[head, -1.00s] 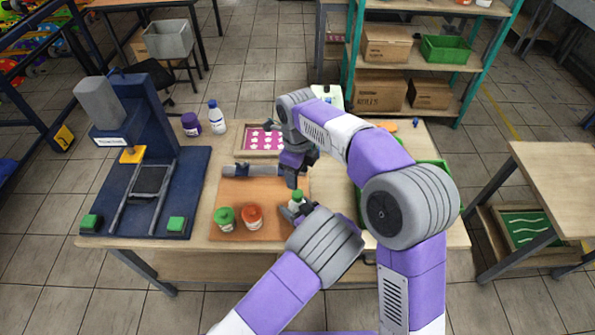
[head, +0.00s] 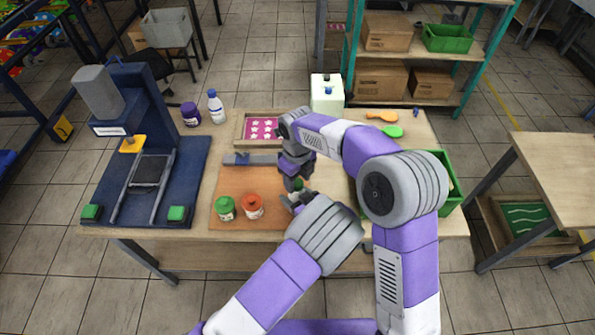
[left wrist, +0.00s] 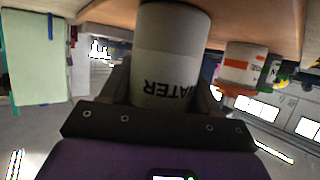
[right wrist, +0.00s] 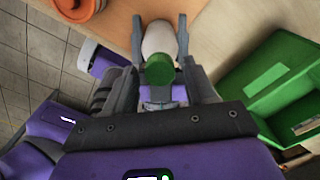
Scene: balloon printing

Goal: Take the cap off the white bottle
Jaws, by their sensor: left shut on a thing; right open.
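A white bottle (right wrist: 159,38) with a green cap (right wrist: 160,70) is upright near the front of the orange-brown board. In the left wrist view the bottle (left wrist: 172,45) shows dark letters reading WATER upside down. My left gripper (head: 292,203) is shut on its body from the side. My right gripper (head: 293,184) is above it, pointing down. In the right wrist view its open fingers (right wrist: 160,25) stand on either side of the cap and bottle. In the head view the bottle is mostly hidden by my grippers.
A green-lidded jar (head: 225,207) and an orange-lidded jar (head: 252,206) stand left of my grippers. A dark blue press (head: 195,160) fills the table's left. A blue-capped bottle (head: 216,106) stands behind. A green bin (right wrist: 262,85) is at right.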

